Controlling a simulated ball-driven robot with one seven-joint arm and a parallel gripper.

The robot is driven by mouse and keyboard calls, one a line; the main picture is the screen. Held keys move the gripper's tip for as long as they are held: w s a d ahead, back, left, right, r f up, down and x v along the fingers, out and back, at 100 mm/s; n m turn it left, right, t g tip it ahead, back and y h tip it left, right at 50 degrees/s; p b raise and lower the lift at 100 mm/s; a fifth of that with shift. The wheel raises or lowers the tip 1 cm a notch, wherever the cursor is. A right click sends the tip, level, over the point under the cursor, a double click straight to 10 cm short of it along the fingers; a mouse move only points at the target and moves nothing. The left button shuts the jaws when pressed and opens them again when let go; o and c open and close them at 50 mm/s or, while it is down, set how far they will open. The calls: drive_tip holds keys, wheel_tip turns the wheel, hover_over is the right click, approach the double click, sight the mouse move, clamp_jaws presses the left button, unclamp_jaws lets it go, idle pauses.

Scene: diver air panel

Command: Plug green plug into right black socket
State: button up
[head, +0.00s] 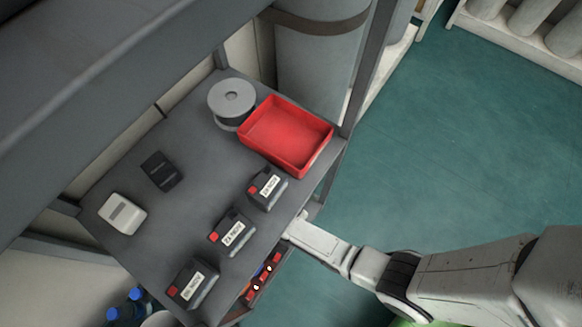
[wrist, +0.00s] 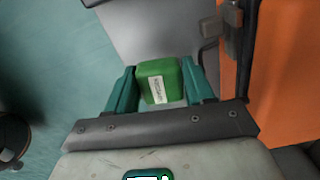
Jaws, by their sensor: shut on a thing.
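The green plug (wrist: 158,82) is a green block with a small white label. In the wrist view it sits between the two teal fingers of my gripper (wrist: 156,88), which is shut on it. In the head view my white arm reaches the front edge of the shelf at the lower middle; the plug and fingertips cannot be made out there. I cannot identify the right black socket in either view.
An orange panel (wrist: 281,60) stands close on the right in the wrist view, with a dark grey bracket (wrist: 233,28) beside it. The grey shelf (head: 190,195) holds several black boxes with labels, a red tray (head: 318,150) and a grey spool (head: 231,97). Green floor (head: 450,160) is open to the right.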

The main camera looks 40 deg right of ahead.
idle(0.5)
drive_tip(key=shift+f+b, duration=0.95)
drive_tip(key=shift+f, duration=0.15)
drive_tip(key=shift+f, duration=0.3)
drive_tip(key=o, duration=1.3)
drive_tip(key=shift+c, duration=0.2)
drive_tip(key=shift+r, duration=0.1)
wheel_tip(320, 180, up, 11)
drive_tip(key=p, duration=0.6)
drive_tip(key=shift+f, duration=0.2)
